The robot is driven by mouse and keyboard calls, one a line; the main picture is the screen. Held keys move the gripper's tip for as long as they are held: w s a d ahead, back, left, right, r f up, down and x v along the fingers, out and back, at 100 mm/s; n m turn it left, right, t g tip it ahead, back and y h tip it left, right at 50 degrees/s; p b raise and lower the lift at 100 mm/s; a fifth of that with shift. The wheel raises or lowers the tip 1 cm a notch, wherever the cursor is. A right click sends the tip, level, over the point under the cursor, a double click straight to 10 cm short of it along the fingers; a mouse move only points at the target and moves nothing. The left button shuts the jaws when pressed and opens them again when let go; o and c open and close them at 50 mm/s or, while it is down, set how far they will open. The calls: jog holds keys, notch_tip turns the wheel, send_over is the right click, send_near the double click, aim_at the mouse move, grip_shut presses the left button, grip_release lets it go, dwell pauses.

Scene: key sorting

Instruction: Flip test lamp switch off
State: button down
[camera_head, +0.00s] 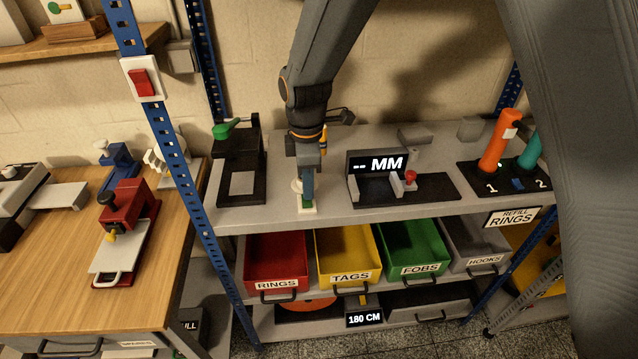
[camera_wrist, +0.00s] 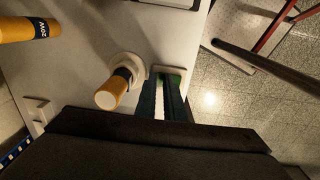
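A small pale plate with a green part (camera_wrist: 174,76) lies under my fingertips in the wrist view; I take it for the test lamp switch, but no label shows. It also shows as a pale plate (camera_head: 307,210) near the shelf's front edge in the head view. My gripper (camera_head: 307,200) points down over it. In the wrist view my two dark fingers (camera_wrist: 163,86) stand a narrow gap apart, with a pale strip between them. They partly cover the plate, so contact and the switch's position cannot be told. An orange-yellow cylinder (camera_wrist: 113,90) stands beside it on a pale round base.
A red rocker switch (camera_head: 142,83) sits on the blue post. A black stand with a green handle (camera_head: 231,130) is left of my gripper; a gauge reading "-- MM" (camera_head: 379,163) is right. Coloured bins, including a red one (camera_head: 275,258), sit below. Another yellow cylinder (camera_wrist: 28,29) is nearby.

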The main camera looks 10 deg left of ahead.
jog(key=shift+s+d+f, duration=0.15)
jog(key=shift+d+f, duration=0.05)
jog(key=shift+f, duration=0.5)
jog(key=shift+s+d, duration=0.15)
jog(key=shift+s, duration=0.2)
jog(key=shift+s+d+p, duration=0.1)
jog(key=shift+s+p, duration=0.2)
jog(key=shift+p, duration=0.05)
jog(key=shift+r, duration=0.55)
notch_tip(320, 180, up, 8)
jog(key=b, duration=0.2)
jog(key=shift+w+a, duration=0.25)
jog(key=shift+w, duration=0.05)
